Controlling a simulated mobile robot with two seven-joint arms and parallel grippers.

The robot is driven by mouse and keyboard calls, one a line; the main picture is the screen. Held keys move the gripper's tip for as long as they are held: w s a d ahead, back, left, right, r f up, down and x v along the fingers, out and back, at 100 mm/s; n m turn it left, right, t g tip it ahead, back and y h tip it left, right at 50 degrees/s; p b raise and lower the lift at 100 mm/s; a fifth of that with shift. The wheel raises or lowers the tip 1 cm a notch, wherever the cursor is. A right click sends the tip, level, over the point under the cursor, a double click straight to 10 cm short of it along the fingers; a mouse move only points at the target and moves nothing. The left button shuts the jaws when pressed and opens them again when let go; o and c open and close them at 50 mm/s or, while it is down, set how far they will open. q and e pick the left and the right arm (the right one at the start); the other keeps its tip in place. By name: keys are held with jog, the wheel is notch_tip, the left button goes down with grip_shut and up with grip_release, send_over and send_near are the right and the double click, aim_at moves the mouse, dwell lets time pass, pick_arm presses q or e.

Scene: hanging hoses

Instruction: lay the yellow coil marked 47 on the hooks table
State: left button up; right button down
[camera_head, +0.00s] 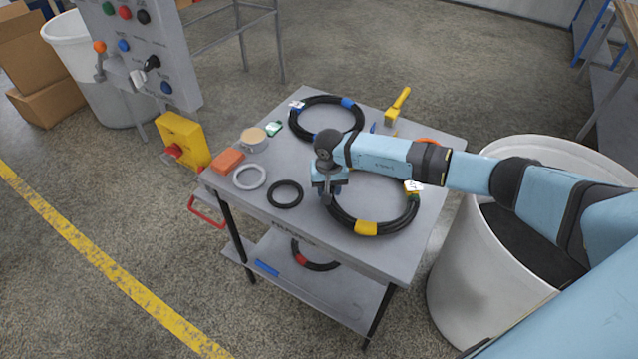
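A black hose coil with a yellow band (366,228) lies flat on the grey table (299,229), on its front right part. It has a small white tag (413,187); I cannot read its number. My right gripper (328,197) points down at the left side of this coil, and my forearm hides part of its far side. The fingers are small and partly hidden, so I cannot tell whether they are shut or touch the hose. I see no hooks on this table. My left gripper is out of view.
A blue-banded black coil (326,97) lies at the back. A small black ring (285,194), grey ring (249,177), orange block (228,161) and yellow-handled tool (398,105) share the tabletop. A red-banded coil (301,260) is on the lower shelf. A white bin (462,262) stands at right.

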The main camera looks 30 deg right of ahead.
jog(key=shift+f, duration=0.25)
jog(key=c, duration=0.6)
grip_release()
jog(key=r, duration=0.7)
jog(key=r+p, duration=0.1)
jog(key=r, duration=1.3)
jog(key=shift+s+a, duration=0.1)
jog(key=shift+a, duration=0.2)
jog(key=shift+f, duration=0.1)
